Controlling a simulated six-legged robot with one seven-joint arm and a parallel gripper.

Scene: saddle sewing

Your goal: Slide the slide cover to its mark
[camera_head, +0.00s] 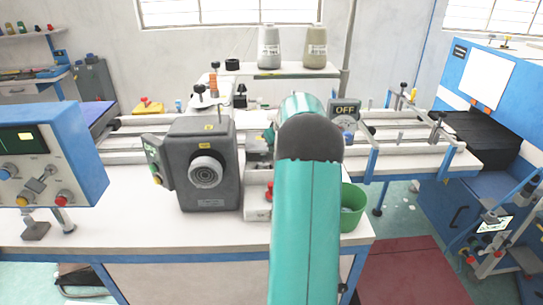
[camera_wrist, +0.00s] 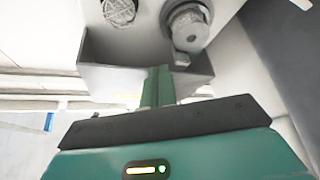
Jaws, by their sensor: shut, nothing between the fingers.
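In the wrist view my gripper (camera_wrist: 157,86) is a narrow pair of green fingers, shut with nothing between them. The fingers overlap the lower edge of a grey open-sided metal part (camera_wrist: 103,58) near the top of the view. I cannot tell whether they touch it. This part may be the slide cover, but I see no clear mark on it. In the head view my teal arm hides the gripper and the spot in front of it.
A dark grey machine head (camera_head: 208,165) stands left of my arm on the white table (camera_head: 130,225). A green bin (camera_head: 353,208) is close on the right. Behind are rails, a dial marked OFF (camera_head: 344,112) and two thread cones (camera_head: 269,46).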

